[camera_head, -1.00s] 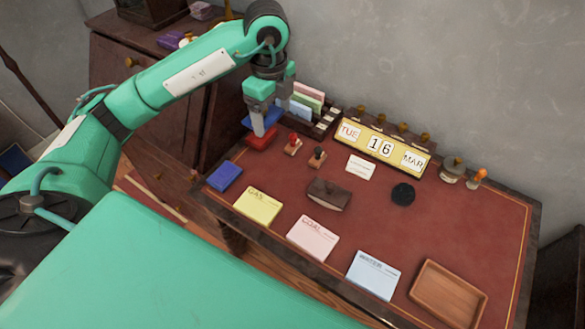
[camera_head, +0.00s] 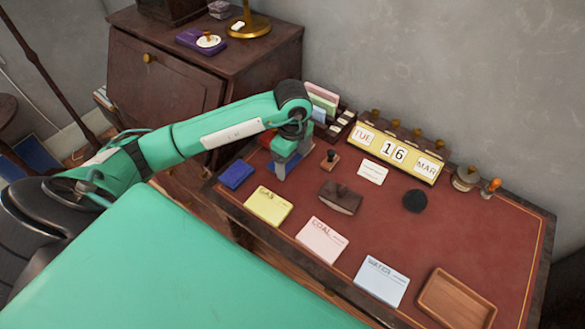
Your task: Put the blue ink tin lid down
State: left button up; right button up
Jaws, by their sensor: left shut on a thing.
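My left gripper (camera_head: 283,168) is low over the desk's back left part, pointing down, shut on the blue ink tin lid (camera_head: 279,172). Only a small piece of the lid shows, partly hidden by the fingers; I cannot tell whether it touches the desk. A flat blue tin (camera_head: 237,175) lies to the left of the gripper, near the desk's left edge. A red tin (camera_head: 262,164) shows partly behind the gripper and arm. My right gripper is not in view.
A dark-handled stamp (camera_head: 330,160) stands just right of the gripper. A yellow card (camera_head: 268,207) and a brown blotter (camera_head: 340,198) lie in front. A letter rack (camera_head: 323,103) stands behind. The red desk top (camera_head: 470,235) has free room at the right.

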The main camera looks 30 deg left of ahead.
aim_at(293, 165)
pick_arm(q)
notch_tip(293, 165, down, 4)
jog(key=shift+f, duration=0.1)
jog(key=shift+f, duration=0.1)
jog(key=shift+f, duration=0.1)
jog(key=o, duration=1)
